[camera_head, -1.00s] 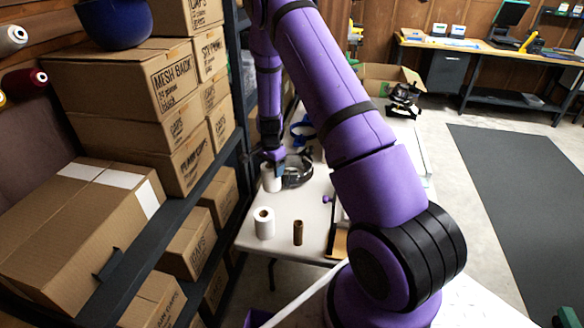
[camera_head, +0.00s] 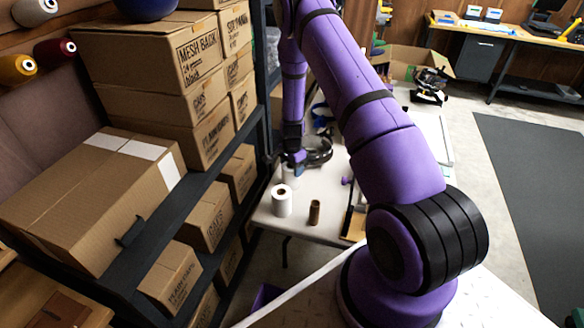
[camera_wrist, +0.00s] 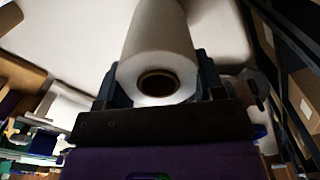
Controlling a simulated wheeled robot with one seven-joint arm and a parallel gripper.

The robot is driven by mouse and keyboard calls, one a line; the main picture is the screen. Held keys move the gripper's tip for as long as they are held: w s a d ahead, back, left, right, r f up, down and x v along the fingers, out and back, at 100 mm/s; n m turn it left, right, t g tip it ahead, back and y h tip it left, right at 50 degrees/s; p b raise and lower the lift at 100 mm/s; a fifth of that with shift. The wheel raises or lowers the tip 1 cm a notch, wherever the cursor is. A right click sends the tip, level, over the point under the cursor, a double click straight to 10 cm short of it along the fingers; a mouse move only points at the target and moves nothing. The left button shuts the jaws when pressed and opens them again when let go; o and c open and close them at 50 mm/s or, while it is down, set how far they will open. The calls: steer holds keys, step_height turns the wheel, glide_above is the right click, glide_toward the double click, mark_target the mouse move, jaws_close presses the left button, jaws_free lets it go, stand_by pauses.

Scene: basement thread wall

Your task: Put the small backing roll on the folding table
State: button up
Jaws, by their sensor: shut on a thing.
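My gripper (camera_head: 294,160) is shut on a white roll with a dark core, which I take as the small backing roll (camera_head: 290,177). In the wrist view the roll (camera_wrist: 160,40) sits between the fingers, its open end facing the camera. The white folding table (camera_head: 335,187) lies below and behind it; I cannot tell whether the roll touches the top. A second white roll (camera_head: 282,201) stands upright on the table, nearer to me. A brown tube (camera_head: 314,212) stands to its right.
Black headphones-like gear (camera_head: 318,150) lies just beyond my gripper. A shelf rack with cardboard boxes (camera_head: 205,222) borders the table on the left. An open carton (camera_head: 410,62) stands at the far end.

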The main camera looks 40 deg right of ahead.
steer(key=shift+f, duration=0.15)
steer(key=o, duration=1)
